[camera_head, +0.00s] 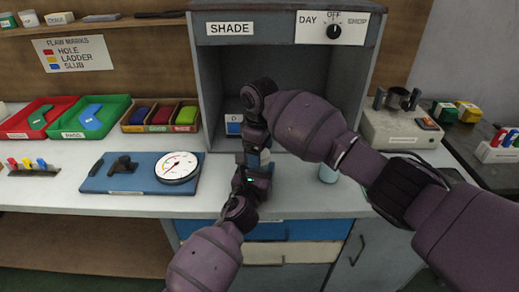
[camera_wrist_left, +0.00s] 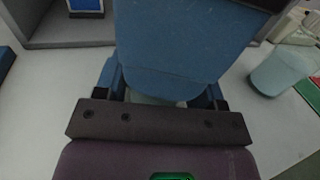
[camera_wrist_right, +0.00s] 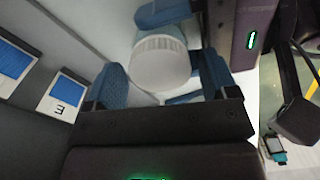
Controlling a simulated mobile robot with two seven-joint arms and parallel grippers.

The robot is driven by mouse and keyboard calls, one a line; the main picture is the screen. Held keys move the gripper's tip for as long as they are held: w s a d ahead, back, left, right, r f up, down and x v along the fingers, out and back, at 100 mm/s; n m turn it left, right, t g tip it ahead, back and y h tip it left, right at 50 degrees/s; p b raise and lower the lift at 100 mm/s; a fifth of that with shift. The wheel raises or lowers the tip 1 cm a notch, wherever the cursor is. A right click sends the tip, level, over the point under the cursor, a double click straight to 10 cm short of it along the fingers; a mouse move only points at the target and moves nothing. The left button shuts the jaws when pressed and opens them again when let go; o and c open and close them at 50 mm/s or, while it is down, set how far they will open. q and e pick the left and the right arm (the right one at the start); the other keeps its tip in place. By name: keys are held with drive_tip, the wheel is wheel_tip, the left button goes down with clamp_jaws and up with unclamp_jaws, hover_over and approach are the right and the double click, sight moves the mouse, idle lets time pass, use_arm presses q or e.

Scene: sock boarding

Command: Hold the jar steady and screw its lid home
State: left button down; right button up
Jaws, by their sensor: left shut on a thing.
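In the right wrist view the white ribbed lid (camera_wrist_right: 160,64) sits on top of the jar, whose body is mostly hidden beneath it. My left gripper (camera_wrist_right: 176,58) has its blue fingers around the jar below the lid and is shut on it. My right gripper (camera_wrist_right: 162,78) points down from above, open, with a finger on each side of the lid and small gaps showing. In the left wrist view a large blue finger hides most of the jar (camera_wrist_left: 150,99). In the head view both grippers meet before the grey booth, and the right gripper (camera_head: 253,150) covers the jar.
A pale teal container (camera_head: 328,173) stands on the counter to the right; it also shows in the left wrist view (camera_wrist_left: 272,74). The grey booth (camera_head: 345,70) rises close behind the grippers. A blue board (camera_head: 140,184) with a dial gauge (camera_head: 178,167) lies to the left.

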drive_tip(key=c, duration=0.8)
drive_tip(key=o, duration=1.1)
drive_tip(key=shift+c, duration=0.2)
drive_tip(key=shift+r, duration=0.15)
wheel_tip(320, 180, up, 12)
use_arm(q)
drive_tip(key=shift+c, duration=0.7)
unclamp_jaws()
